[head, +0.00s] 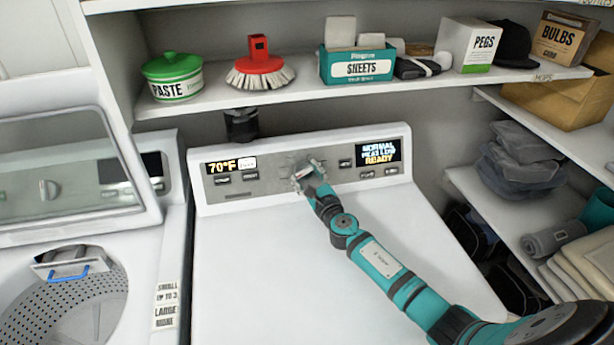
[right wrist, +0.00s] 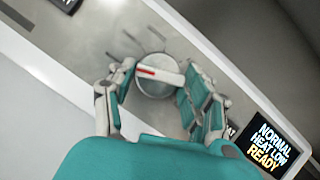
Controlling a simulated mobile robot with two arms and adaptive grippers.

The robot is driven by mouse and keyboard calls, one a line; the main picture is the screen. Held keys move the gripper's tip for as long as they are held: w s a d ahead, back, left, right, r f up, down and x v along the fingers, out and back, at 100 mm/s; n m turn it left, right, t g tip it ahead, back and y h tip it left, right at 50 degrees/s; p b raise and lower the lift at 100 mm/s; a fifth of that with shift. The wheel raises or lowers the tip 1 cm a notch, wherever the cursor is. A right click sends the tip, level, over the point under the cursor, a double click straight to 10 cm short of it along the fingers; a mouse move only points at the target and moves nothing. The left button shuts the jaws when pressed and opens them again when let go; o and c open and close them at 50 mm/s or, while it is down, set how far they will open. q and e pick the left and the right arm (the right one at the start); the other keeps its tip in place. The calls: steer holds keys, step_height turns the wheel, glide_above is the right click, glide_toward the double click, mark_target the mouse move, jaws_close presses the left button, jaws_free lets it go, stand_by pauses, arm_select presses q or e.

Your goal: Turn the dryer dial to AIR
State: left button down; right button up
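The dryer dial (right wrist: 156,82) is a round silver knob with a raised bar grip and a red mark on the bar's left end in the right wrist view. My right gripper (right wrist: 160,72) has its fingers spread on either side of the dial. A gap shows between the left finger and the dial; the right fingers are close to its edge, and I cannot tell if they touch. In the head view my right gripper (head: 309,177) is at the dryer's panel (head: 280,185) and mostly hides the dial. The dryer display (head: 378,151) reads NORMAL, HEAT LOW, READY. My left gripper is not in view.
A shelf (head: 215,103) above the panel holds a green paste pot (head: 173,78), a red brush (head: 259,62) and a sheets box (head: 357,63). An open washer (head: 70,190) stands at left. The dryer top (head: 260,260) is clear apart from my arm above it.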

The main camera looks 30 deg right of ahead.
steer(key=c, duration=0.4)
steer(key=shift+o, duration=0.2)
